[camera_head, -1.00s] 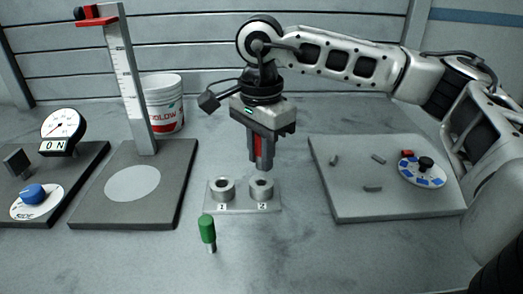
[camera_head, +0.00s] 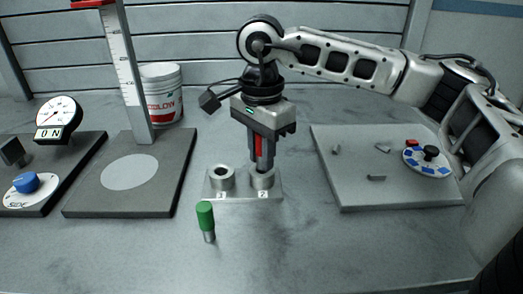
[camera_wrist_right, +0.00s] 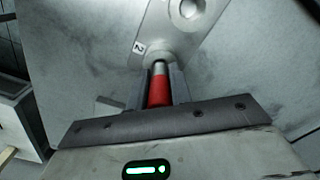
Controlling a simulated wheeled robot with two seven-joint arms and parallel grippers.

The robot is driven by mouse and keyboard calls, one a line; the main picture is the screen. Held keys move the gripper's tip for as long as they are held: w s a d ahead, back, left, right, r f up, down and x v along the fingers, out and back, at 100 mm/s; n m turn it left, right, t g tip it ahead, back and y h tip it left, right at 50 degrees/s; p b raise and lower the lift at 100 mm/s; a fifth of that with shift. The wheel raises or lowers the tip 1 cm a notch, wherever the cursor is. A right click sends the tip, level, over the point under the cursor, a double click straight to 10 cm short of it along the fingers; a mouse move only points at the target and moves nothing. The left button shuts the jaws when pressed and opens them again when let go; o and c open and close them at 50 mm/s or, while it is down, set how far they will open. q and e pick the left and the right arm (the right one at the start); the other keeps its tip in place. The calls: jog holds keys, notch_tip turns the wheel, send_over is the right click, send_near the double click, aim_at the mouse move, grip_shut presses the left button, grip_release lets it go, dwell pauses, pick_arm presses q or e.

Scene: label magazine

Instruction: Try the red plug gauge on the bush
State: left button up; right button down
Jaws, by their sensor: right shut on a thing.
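My right gripper (camera_head: 262,164) points straight down over bush 2 (camera_head: 263,181), the right one of two grey ring-shaped bushes on a small plate (camera_head: 243,193). It is shut on the red plug gauge (camera_head: 257,148), whose red handle shows between the fingers. In the right wrist view, the red handle (camera_wrist_right: 160,92) and its metal pin point at the bush beside the label 2. The pin's tip is at the bush's mouth; how deep it sits I cannot tell. Bush 1 (camera_head: 221,182) stands empty to the left. My left gripper is not in view.
A height stand (camera_head: 168,190) and a dial unit (camera_head: 62,119) are at left, with a white bucket (camera_head: 162,95) behind. A grey board (camera_head: 345,190) with small parts lies at right.

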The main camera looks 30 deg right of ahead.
dwell(0.6)
jog(key=shift+f+b, duration=0.5)
dwell(1.4)
dwell(0.5)
jog(key=shift+r+p, duration=1.8)
jog(key=shift+r, duration=0.75)
jog(key=shift+s+f, duration=0.1)
